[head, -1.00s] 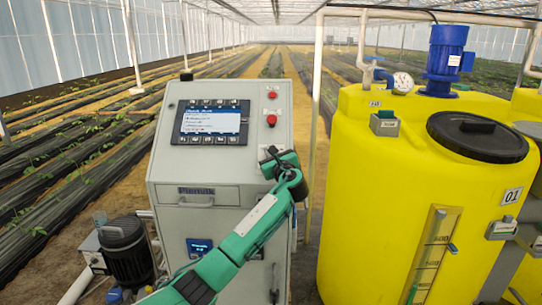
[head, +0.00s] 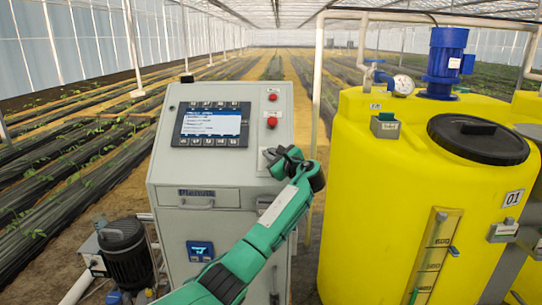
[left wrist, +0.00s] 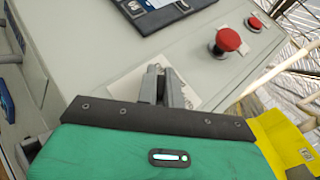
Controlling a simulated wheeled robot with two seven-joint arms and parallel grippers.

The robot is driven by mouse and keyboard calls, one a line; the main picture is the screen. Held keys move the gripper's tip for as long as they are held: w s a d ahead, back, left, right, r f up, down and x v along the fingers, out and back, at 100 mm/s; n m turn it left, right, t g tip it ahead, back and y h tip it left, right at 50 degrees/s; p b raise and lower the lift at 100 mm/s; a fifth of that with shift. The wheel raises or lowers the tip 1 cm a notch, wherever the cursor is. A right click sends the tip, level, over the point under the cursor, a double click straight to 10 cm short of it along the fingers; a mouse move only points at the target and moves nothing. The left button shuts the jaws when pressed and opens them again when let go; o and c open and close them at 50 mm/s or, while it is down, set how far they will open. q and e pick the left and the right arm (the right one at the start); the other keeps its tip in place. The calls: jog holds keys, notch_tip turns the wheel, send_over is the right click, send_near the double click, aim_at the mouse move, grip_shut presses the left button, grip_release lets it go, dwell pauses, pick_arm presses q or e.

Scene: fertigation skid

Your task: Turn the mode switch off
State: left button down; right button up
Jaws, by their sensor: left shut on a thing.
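My left gripper (head: 270,156) is at the front panel of the grey control cabinet (head: 165,140), below two red buttons. In the left wrist view its fingers (left wrist: 160,80) are close together over a pale label plate (left wrist: 125,85). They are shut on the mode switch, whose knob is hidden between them. The position of the knob cannot be read. The plate also shows a little beside the fingers in the head view (head: 264,163). My right gripper is not in view.
A lit screen (head: 212,124) is left of the red buttons, upper (head: 273,97) and lower (head: 271,122). A yellow tank (head: 370,200) stands to the right, with a gap between.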

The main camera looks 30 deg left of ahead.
pick_arm(q)
jog(key=c, duration=1.5)
grip_release()
jog(key=shift+c, duration=0.2)
jog(key=shift+d, duration=0.1)
jog(key=shift+s+d+f, duration=0.1)
jog(key=shift+s+d, duration=0.05)
jog(key=shift+d, duration=0.1)
jog(key=b+v, duration=0.3)
jog(key=v, duration=1)
jog(key=shift+b, duration=0.4)
